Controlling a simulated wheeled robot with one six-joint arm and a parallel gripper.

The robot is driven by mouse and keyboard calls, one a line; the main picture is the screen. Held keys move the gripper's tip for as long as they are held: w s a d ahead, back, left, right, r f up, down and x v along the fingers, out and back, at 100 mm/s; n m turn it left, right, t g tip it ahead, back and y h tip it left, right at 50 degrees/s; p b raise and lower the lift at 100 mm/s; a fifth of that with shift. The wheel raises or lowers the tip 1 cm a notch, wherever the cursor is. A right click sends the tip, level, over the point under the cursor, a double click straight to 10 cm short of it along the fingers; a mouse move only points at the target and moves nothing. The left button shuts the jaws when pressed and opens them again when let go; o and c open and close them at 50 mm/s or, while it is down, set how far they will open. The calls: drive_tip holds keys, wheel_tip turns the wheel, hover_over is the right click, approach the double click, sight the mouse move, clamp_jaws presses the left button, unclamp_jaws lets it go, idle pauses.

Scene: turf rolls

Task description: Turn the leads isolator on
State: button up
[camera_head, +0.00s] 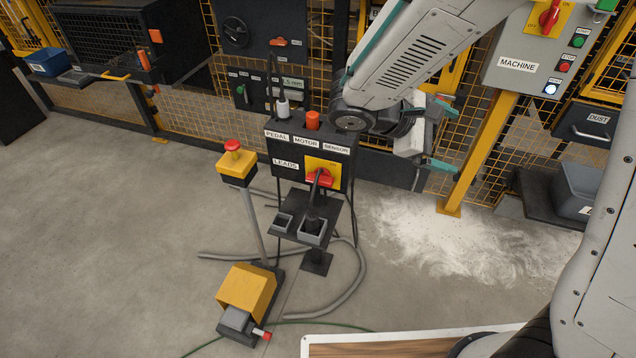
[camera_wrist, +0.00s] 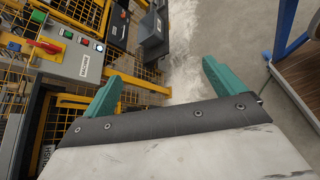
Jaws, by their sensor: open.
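The leads isolator (camera_head: 320,178) is a red rotary handle on a yellow plate, on the front of a dark box (camera_head: 285,152) labelled LEADS, PEDAL, MOTOR and SENSOR. Its lettering and exact handle setting are too small to read surely. My gripper (camera_head: 446,136) is open and empty, to the right of the box and apart from it. Its two teal fingers also show in the wrist view (camera_wrist: 161,88), with nothing between them. The leads isolator is not visible in the wrist view.
A grey MACHINE panel (camera_head: 515,66) with another red isolator (camera_head: 549,14) stands at right on a yellow post (camera_head: 482,150). Cables cross the floor; left floor is clear.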

drive_tip(key=w+a+f+n+t+h, duration=0.1)
drive_tip(key=w+a+f+n+t, duration=0.3)
drive_tip(key=w+a+f+n, duration=0.15)
drive_tip(key=n+t+y, duration=0.8)
drive_tip(key=n+t, duration=0.4)
drive_tip(key=n, duration=0.2)
approach(318, 182)
drive_tip(key=w, duration=0.2)
drive_tip(key=x, duration=0.7)
drive_tip(key=shift+w+d, duration=0.2)
drive_tip(key=shift+d, duration=0.2)
drive_tip(key=c, duration=1)
